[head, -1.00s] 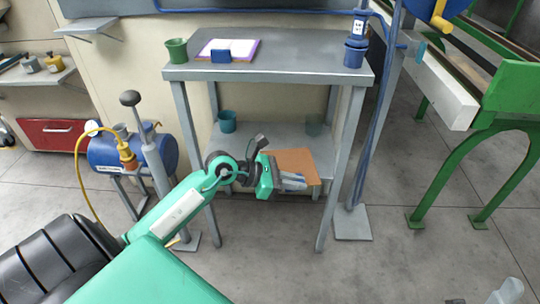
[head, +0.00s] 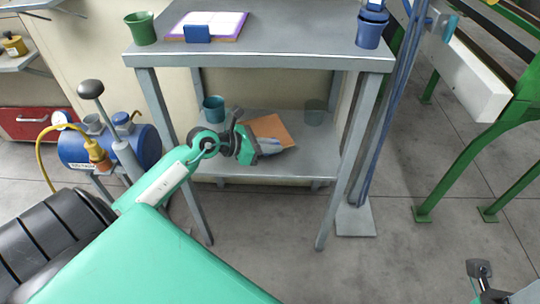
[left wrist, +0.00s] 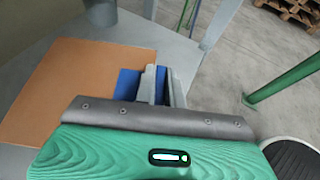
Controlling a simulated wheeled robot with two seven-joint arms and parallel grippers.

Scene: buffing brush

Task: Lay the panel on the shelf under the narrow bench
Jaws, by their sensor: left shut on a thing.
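The orange-brown panel (head: 268,128) is a flat sheet over the lower shelf (head: 312,154) of the narrow grey bench (head: 290,48). My left gripper (head: 270,148) reaches in from the front and is shut on the panel's near right edge. In the left wrist view the fingers (left wrist: 155,86) are at the right side of the panel (left wrist: 75,85), with the grey shelf (left wrist: 140,30) around it. I cannot tell whether the panel touches the shelf. A grey part of what looks like my right gripper (head: 480,270) shows at the lower right, apart from the bench.
The bench's front legs (head: 345,165) flank my arm. On top are a green cup, a notepad and a blue container.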

